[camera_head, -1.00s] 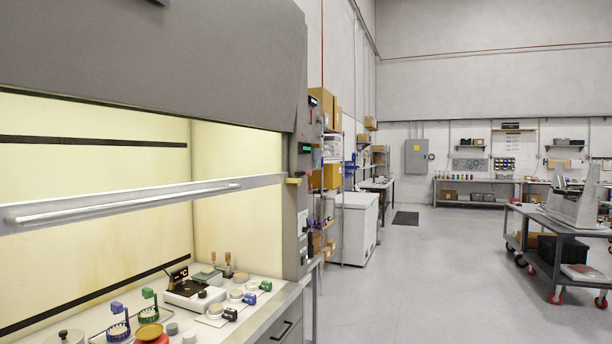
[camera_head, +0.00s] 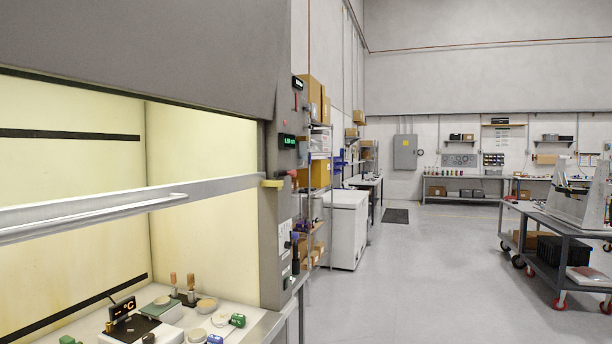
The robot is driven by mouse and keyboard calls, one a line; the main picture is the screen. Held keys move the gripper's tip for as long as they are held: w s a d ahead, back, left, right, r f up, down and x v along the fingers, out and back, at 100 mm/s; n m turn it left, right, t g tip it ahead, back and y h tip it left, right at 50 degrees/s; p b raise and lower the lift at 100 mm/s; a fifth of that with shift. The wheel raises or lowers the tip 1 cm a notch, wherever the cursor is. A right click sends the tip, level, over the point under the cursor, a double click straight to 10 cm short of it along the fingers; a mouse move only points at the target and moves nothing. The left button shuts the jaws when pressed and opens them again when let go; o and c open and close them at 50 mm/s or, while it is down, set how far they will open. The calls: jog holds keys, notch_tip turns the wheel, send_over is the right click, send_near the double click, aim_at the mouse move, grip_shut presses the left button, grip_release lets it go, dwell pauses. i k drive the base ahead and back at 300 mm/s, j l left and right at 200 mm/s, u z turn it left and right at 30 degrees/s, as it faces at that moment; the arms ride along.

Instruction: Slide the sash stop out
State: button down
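The fume hood's glass sash has a grey bottom rail (camera_head: 90,212) with a long pale handle, and it stands part-way up across the opening. A small yellow block (camera_head: 272,183), which looks like the sash stop, sits at the rail's right end against the hood's grey side post (camera_head: 276,235). A reddish knob or lever shows just right of it on the post's side. My gripper is not in view, so I cannot tell its state or its distance from the stop.
A wire shelf (camera_head: 320,170) and a white chest (camera_head: 347,228) stand beyond the hood. A grey cart (camera_head: 560,235) is at right. The floor (camera_head: 430,290) between is clear.

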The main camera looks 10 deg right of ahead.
aim_at(293, 173)
jog(key=i+z, duration=0.1)
jog(key=i, duration=1)
jog(key=i+j+z, duration=0.15)
jog(key=i, duration=0.95)
